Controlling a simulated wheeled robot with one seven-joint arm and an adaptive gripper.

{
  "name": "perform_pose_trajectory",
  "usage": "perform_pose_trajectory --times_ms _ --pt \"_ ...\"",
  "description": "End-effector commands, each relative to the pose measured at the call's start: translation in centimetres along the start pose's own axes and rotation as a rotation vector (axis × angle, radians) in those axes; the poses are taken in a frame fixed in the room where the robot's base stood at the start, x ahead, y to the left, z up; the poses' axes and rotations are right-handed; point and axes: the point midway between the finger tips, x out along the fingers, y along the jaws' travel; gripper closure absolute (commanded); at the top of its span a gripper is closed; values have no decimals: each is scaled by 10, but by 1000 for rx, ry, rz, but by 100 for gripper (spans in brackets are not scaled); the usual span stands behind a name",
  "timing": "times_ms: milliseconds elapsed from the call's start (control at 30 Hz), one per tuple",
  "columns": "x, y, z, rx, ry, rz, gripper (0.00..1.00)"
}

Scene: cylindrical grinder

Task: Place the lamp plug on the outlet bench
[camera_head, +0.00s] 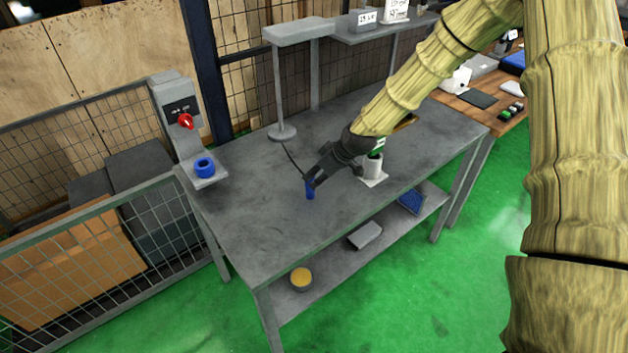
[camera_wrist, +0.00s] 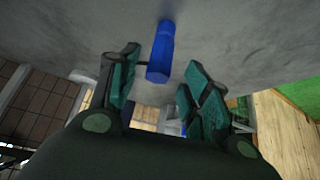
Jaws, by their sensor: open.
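The blue lamp plug (camera_head: 310,189) stands near the middle of the grey metal bench (camera_head: 250,215). A dark cord runs from it toward the round foot of the grey lamp (camera_head: 282,132). My gripper (camera_head: 316,180) is low over the bench beside the plug. In the wrist view the blue plug (camera_wrist: 161,52) shows between the two spread fingers of my gripper (camera_wrist: 160,66), with gaps on both sides. A blue ring-shaped socket (camera_head: 204,166) sits on a small plate at the bench's left end, below a grey post with a red knob (camera_head: 185,121).
A white cup-like holder (camera_head: 373,168) stands on the bench right of my gripper. A lower shelf holds a yellow-topped bowl (camera_head: 301,279) and a grey block (camera_head: 365,236). A wooden table (camera_head: 478,114) stands behind right. The bench's front left is clear.

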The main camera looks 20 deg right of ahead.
Motion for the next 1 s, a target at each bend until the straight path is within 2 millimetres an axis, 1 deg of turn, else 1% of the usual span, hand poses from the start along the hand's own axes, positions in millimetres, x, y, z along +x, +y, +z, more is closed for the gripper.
perform_pose_trajectory --times_ms 400,600,800,1000 --pt "-43 0 0 1 0 1 52" --pt "-58 0 0 1 1 1 52" --pt "-64 0 1 1 -1 0 52" --pt "-65 0 0 1 -1 0 52"
